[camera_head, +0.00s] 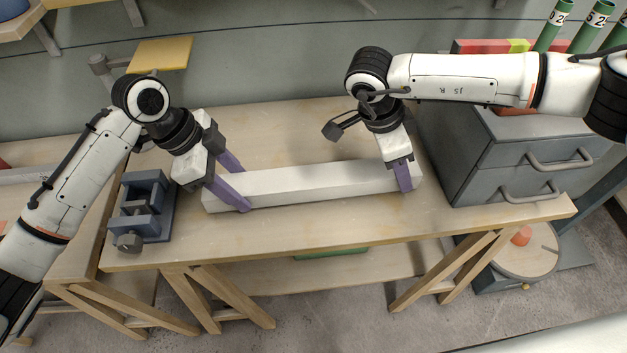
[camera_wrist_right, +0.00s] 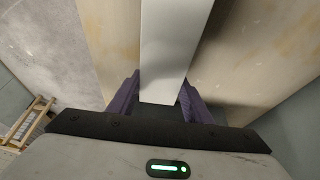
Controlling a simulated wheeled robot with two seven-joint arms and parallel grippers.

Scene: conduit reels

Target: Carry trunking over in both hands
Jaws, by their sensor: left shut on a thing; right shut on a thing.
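The trunking (camera_head: 310,184) is a long white bar with a square section. It lies lengthwise along the wooden workbench in the head view; I cannot tell whether it touches the top. My left gripper (camera_head: 238,188) is shut on it near its left end, with purple fingers on either side. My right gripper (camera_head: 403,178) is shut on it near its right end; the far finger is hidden. In the right wrist view the trunking (camera_wrist_right: 172,50) runs away between the purple fingers of the right gripper (camera_wrist_right: 157,100).
A blue-grey vise (camera_head: 145,208) stands left of the trunking on the workbench (camera_head: 330,232). A grey drawer cabinet (camera_head: 530,160) stands close at the right end, with green tubes (camera_head: 585,28) above it. Bare bench top lies in front of and behind the trunking.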

